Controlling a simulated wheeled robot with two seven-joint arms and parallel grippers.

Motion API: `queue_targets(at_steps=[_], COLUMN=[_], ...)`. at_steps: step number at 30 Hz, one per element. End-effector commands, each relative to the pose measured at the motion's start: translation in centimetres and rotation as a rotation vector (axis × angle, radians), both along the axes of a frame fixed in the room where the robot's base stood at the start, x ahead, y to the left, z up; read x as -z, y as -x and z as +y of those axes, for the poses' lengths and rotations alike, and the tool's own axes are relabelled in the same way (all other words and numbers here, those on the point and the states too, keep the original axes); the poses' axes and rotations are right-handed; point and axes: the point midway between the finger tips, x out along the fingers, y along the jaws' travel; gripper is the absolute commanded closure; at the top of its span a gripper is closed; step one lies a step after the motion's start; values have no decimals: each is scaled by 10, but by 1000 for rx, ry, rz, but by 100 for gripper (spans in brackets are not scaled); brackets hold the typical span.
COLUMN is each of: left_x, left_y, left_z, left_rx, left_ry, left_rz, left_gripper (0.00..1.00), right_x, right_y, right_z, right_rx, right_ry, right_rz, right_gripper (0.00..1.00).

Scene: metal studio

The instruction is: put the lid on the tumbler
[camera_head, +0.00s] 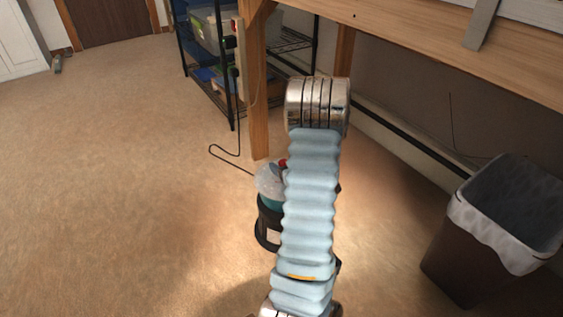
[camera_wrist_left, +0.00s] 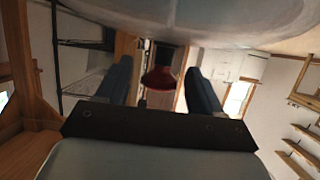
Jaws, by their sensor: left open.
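A clear rounded vessel with teal at its base (camera_head: 268,182), possibly the tumbler, stands on a small black stool, partly hidden behind my arm. A small red piece (camera_head: 283,163) shows at its upper right. In the left wrist view my left gripper (camera_wrist_left: 158,66) is open, its two dark fingers spread apart. A dark red piece (camera_wrist_left: 160,79) shows between the fingers; I cannot tell whether it is the lid or touches them. A large pale, cloudy surface (camera_wrist_left: 205,14) fills the top of that view. My left gripper is hidden in the head view. My right gripper is not in view.
The black stool (camera_head: 262,228) stands on tan carpet. A wooden bench (camera_head: 430,50) and its post (camera_head: 258,100) are behind it, with a black shelf rack (camera_head: 225,100) beyond. A lined waste bin (camera_head: 470,245) stands at right. Floor at left is clear.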

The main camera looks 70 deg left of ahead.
Motion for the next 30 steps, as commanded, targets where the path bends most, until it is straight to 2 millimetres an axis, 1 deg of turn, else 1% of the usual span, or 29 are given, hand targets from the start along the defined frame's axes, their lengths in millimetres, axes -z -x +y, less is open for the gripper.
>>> queue_targets(at_steps=[1,6,9,12,16,22,24,26,28,29,30], left_x=[-6,-20,-27,-30,-33,-33,-30,-21,-1,12,30], left_y=[-4,-12,-16,-19,-20,-20,-24,-37,-67,-85,-110], left_z=[-11,-47,-65,-78,-86,-88,-89,-94,-109,-120,-139], left_rx=[5,5,5,4,2,1,16,61,169,234,335], left_ry=[2,2,1,1,0,0,8,35,101,142,208], left_rz=[-1,-2,-1,-2,-1,0,-1,-6,-15,-19,-22], left_gripper=[34,34,34,34,34,34,34,34,34,34,34], right_x=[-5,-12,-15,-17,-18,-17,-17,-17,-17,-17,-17], right_y=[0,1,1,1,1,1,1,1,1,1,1], right_z=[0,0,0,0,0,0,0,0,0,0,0], right_rx=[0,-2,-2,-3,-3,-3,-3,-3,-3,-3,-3], right_ry=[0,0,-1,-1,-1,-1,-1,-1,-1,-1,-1], right_rz=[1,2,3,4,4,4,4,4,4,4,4], right_gripper=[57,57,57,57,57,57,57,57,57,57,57])
